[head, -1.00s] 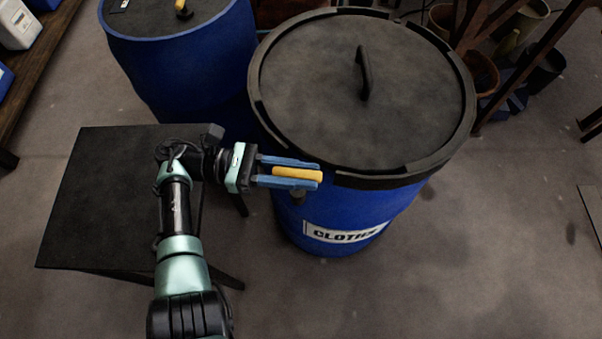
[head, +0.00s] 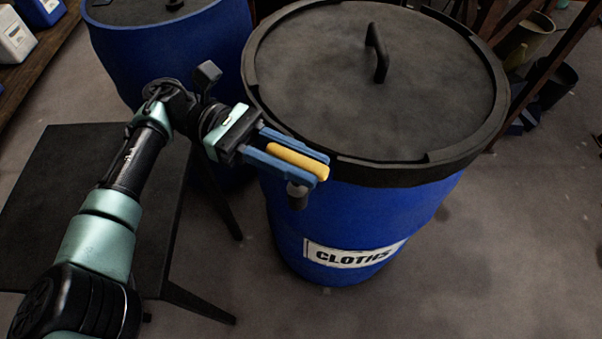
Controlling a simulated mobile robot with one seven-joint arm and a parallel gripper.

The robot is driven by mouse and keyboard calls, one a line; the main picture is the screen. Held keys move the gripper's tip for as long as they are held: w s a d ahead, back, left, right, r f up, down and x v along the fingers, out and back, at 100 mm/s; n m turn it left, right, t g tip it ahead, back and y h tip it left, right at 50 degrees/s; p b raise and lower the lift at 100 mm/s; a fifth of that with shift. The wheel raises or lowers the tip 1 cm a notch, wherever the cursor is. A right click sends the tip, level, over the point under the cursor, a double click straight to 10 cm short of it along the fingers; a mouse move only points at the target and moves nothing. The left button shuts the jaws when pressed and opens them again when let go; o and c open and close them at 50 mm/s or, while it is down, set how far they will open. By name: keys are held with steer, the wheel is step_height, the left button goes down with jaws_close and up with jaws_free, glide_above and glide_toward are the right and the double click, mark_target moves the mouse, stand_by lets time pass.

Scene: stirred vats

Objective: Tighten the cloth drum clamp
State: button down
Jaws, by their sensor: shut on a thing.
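The cloth drum (head: 345,215) is blue, with a white label reading "CLOTHS" (head: 352,256) on its front. Its dark lid (head: 330,85) is on, ringed by a black clamp band (head: 400,175) around the rim. A yellow clamp handle (head: 297,160) lies at the band's near left side. My gripper (head: 300,166) reaches in from the left, its blue fingers shut on the yellow handle, one on either side. A small dark cylindrical part (head: 297,196) shows just below the fingers against the drum wall. The fingers hide part of the handle and how it joins the band.
A second blue drum (head: 170,50) stands behind at the left. A dark table (head: 60,190) is under my arm at the left. A wooden shelf (head: 50,50) with containers is at the far left. Pots and a wooden frame stand at the back right. Floor at the right is clear.

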steer(key=shift+b, duration=0.5)
steer(key=c, duration=0.7)
jaws_free()
steer(key=shift+r, duration=0.1)
